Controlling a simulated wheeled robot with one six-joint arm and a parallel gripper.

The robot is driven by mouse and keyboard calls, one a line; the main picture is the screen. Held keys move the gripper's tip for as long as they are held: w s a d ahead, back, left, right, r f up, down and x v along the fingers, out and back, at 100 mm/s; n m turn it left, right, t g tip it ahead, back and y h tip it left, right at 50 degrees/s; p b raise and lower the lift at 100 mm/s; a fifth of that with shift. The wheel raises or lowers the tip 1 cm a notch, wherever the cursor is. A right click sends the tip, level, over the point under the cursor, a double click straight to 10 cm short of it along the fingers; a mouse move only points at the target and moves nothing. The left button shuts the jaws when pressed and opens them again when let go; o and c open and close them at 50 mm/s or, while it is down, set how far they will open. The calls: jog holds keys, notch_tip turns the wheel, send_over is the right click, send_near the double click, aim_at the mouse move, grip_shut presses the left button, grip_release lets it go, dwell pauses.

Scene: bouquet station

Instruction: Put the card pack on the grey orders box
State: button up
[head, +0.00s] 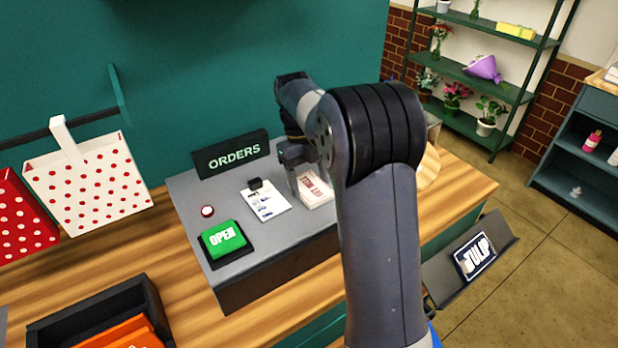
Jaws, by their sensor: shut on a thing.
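The grey orders box (271,270) stands on the wooden counter, with a dark "ORDERS" sign (234,154) at its back. The card pack (316,190) is white with red print and is at the right part of the box top. My gripper (299,184) is at the pack's left end and shut on it. My arm hides the pack's right side and part of the box's right side. I cannot tell whether the pack touches the box top or is just above it.
On the box are a green "OPEN" sign (223,238), a red-and-white button (207,211) and a clipped paper sheet (265,203). Dotted bags (88,185) hang at left. A black tray (60,326) holds orange items. Plant shelves (470,70) stand behind right.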

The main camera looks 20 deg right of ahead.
aim_at(302, 177)
jog(key=o, duration=1.1)
jog(key=v, duration=1.2)
jog(key=shift+r, duration=0.1)
